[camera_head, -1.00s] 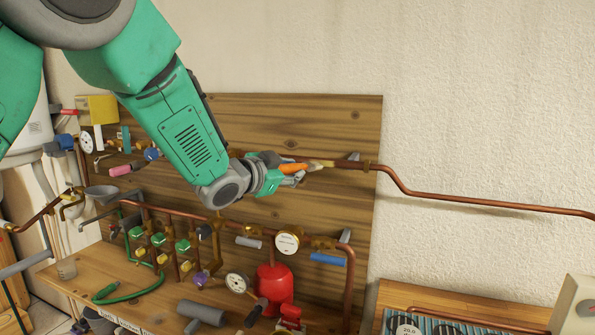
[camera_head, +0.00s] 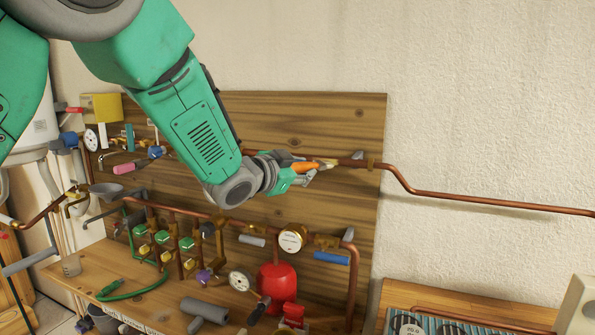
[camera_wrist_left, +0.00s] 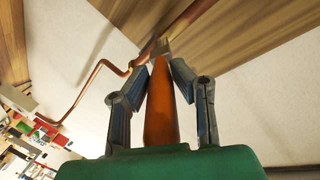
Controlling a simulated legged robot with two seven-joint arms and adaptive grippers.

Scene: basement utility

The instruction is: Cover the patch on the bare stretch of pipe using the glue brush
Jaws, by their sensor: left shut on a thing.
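My left gripper (camera_head: 308,171) is shut on the orange handle of the glue brush (camera_head: 304,166), which points right. In the left wrist view the glue brush (camera_wrist_left: 160,105) stands between the two fingers (camera_wrist_left: 159,85). Its pale bristle end is at the copper pipe (camera_head: 435,194), over the stretch in front of the wooden board; whether it touches cannot be told. The pipe also crosses the top of the left wrist view (camera_wrist_left: 185,22). The patch cannot be made out; the brush and gripper may hide it. My right gripper is not in view.
The wooden board (camera_head: 330,120) carries brass clips, valves with green handles (camera_head: 187,243), gauges (camera_head: 292,238) and more copper pipe below my arm.

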